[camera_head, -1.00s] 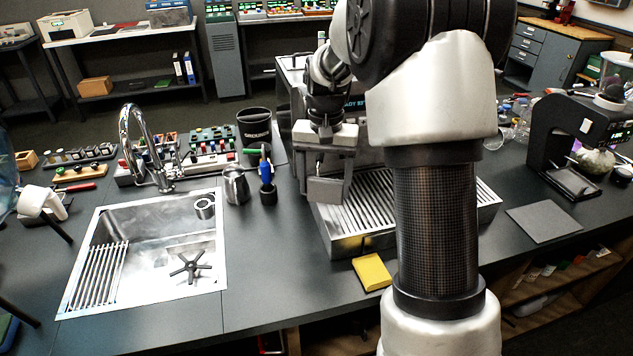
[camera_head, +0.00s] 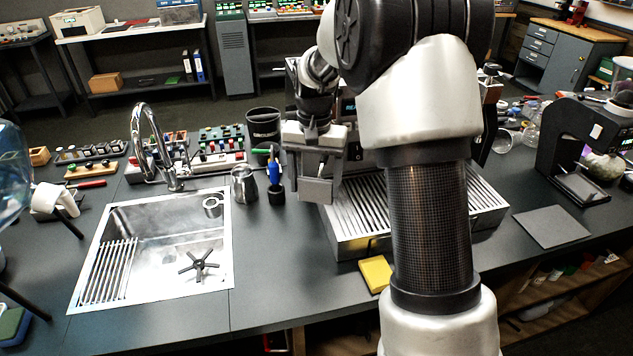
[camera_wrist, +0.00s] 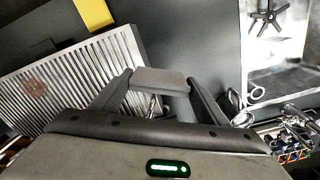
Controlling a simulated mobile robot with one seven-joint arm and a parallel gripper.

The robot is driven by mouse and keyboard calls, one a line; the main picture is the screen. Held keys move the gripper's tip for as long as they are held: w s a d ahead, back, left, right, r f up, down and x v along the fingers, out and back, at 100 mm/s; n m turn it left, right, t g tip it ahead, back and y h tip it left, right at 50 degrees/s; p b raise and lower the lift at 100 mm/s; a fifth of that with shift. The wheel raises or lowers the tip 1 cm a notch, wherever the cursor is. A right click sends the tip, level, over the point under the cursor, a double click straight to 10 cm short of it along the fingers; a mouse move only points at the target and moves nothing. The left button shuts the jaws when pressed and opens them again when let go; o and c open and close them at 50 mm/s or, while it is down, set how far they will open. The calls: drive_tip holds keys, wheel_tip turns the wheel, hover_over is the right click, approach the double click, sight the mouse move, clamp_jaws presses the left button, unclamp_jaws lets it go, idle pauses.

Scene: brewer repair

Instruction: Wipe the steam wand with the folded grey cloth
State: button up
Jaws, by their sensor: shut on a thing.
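The folded grey cloth (camera_head: 316,190) is a flat grey block in my gripper (camera_head: 317,178), by the left front corner of the espresso machine's drip tray (camera_head: 350,240). In the wrist view the cloth (camera_wrist: 160,80) lies between the two dark fingers of my gripper (camera_wrist: 158,88), which are shut on it. It is beside the slatted tray (camera_wrist: 85,75), seen from above. I cannot make out the steam wand for certain. A small shiny metal part shows just under the cloth in the wrist view, and my arm hides much of the machine in the head view.
A steel pitcher (camera_head: 244,185) and a small stand with a blue-handled tool (camera_head: 275,180) stand close left of my gripper. The sink (camera_head: 160,255) is further left. A yellow cloth (camera_head: 377,273) lies in front of the tray. A grey mat (camera_head: 552,227) lies at right.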

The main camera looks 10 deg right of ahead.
drive_tip(key=shift+s+a+b, duration=0.25)
drive_tip(key=shift+s+a, duration=0.2)
drive_tip(key=shift+s, duration=0.45)
drive_tip(key=shift+s+a+b, duration=0.3)
drive_tip(key=shift+s+a, duration=0.1)
drive_tip(key=shift+s, duration=0.45)
drive_tip(key=shift+s+a+b, duration=0.25)
drive_tip(key=shift+s+a, duration=0.2)
drive_tip(key=shift+s, duration=0.45)
drive_tip(key=s, duration=0.1)
drive_tip(key=s+a, duration=0.1)
drive_tip(key=shift+s+a, duration=0.15)
drive_tip(key=shift+s, duration=0.2)
